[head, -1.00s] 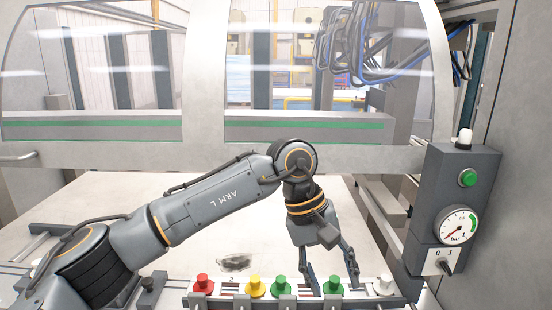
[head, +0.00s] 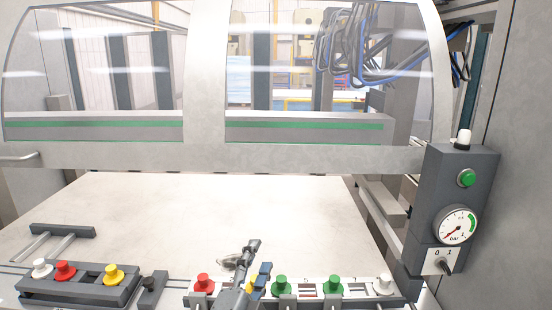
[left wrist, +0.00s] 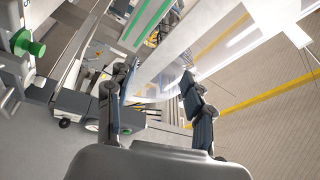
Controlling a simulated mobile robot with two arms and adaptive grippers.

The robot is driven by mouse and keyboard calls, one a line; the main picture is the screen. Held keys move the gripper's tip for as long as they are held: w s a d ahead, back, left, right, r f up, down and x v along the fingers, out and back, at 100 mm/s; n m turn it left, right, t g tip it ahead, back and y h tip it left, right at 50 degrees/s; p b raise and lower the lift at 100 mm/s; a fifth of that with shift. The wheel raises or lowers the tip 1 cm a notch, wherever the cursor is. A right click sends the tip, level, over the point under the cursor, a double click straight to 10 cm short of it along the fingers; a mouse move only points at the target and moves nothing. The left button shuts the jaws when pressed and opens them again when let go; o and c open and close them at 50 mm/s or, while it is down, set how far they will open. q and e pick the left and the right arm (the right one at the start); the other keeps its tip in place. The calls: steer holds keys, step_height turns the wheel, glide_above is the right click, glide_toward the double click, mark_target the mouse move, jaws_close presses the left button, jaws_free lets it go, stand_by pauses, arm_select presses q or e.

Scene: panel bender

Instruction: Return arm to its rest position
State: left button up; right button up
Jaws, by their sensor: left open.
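My left gripper (head: 257,262) is low in the head view, in front of the row of coloured buttons, and hides most of the yellow one. In the left wrist view its two fingers (left wrist: 158,100) are spread apart with nothing between them. The rest of my left arm is almost wholly out of the head view. My right gripper is in neither view.
The button row has a red button (head: 203,283), two green ones (head: 281,285) and a white one (head: 383,284). A second button box (head: 75,290) stands at left. A control box (head: 452,205) with a gauge stands at right. The pale table (head: 190,215) is mostly clear.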

arm_select(q)
steer(key=s+a+f+n+g+y, duration=0.35)
steer(key=s+a+f+n, duration=0.2)
steer(key=f, duration=0.45)
steer(key=s+a+f+n+g+y, duration=0.2)
steer(key=s+a+f+n+g, duration=0.35)
steer(key=f, duration=0.45)
steer(key=s+a+f+n+g, duration=0.2)
steer(key=s+f+g, duration=0.15)
steer(key=s, duration=0.55)
steer(key=s+a+f+n+g, duration=0.25)
steer(key=s+f, duration=0.25)
steer(key=s, duration=0.4)
step_height(320, 180, down, 32)
steer(key=s+g+b, duration=0.2)
steer(key=b, duration=0.4)
steer(key=s+a+f+g+b, duration=0.1)
steer(key=s+a+f+b, duration=0.2)
steer(key=s+f, duration=1.4)
step_height(320, 180, down, 4)
steer(key=shift+r+b, duration=0.2)
steer(key=shift+b, duration=0.3)
